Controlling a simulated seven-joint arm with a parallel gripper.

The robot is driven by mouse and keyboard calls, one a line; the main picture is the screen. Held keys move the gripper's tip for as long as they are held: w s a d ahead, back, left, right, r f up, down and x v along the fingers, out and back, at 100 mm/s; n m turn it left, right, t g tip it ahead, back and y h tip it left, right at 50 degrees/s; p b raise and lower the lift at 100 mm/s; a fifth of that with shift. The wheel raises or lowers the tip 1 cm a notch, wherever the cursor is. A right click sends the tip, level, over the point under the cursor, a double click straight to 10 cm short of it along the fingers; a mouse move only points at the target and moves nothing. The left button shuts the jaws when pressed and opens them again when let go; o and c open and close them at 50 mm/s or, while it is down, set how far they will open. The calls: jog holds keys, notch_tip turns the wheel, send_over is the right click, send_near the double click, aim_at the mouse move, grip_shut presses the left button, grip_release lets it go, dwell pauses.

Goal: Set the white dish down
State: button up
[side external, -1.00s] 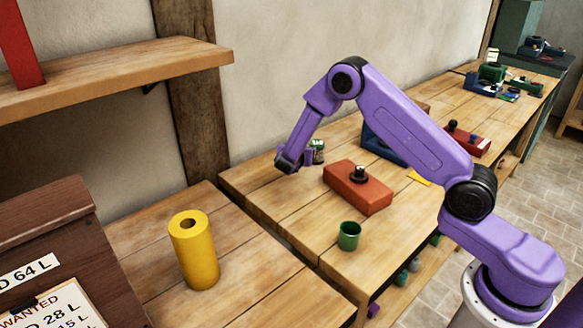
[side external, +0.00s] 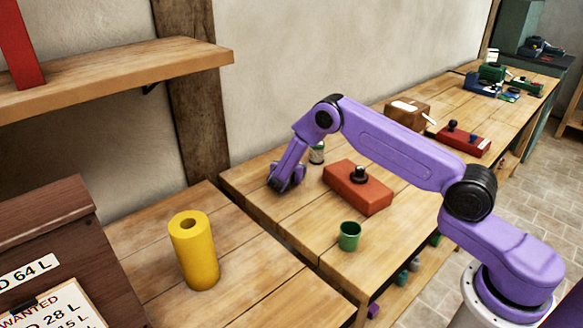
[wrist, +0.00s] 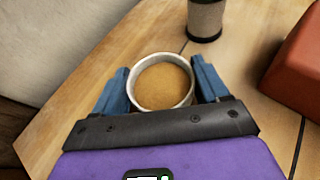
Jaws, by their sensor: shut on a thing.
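The white dish (wrist: 160,58) is round with a pale rim and a brown, wood-toned inside. In the wrist view it sits between the two blue fingers of my gripper (wrist: 159,70), which are shut on its sides. In the side view my gripper (side external: 285,184) is low over the far left part of the wooden table (side external: 262,206). The dish cannot be made out there, hidden by the gripper. I cannot tell whether its bottom touches the tabletop.
A small can (side external: 317,154) stands just right of my gripper; it also shows in the wrist view (wrist: 205,20). A red block (side external: 358,187) with a black knob and a green cup (side external: 349,236) are further right. A yellow cylinder (side external: 193,250) stands on the nearer table.

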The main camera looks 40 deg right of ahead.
jog(key=o, duration=1.1)
jog(key=shift+f, duration=0.15)
jog(key=shift+r, duration=0.2)
jog(key=v, duration=1.2)
jog(key=s+a+r+m+g+y, duration=0.1)
jog(key=s+r+m+g+y, duration=0.1)
jog(key=s, duration=1.2)
jog(key=s+a+r+m+g+y, duration=0.1)
jog(key=s+r+m+g+y, duration=0.2)
jog(key=s, duration=1.1)
jog(key=s+a+r+m+g+y, duration=0.2)
jog(key=s+r+m+y, duration=0.4)
jog(key=s, duration=0.9)
notch_tip(320, 180, up, 3)
jog(key=shift+r+m+g, duration=0.1)
jog(key=shift+m+g, duration=0.3)
jog(key=shift+m, duration=0.3)
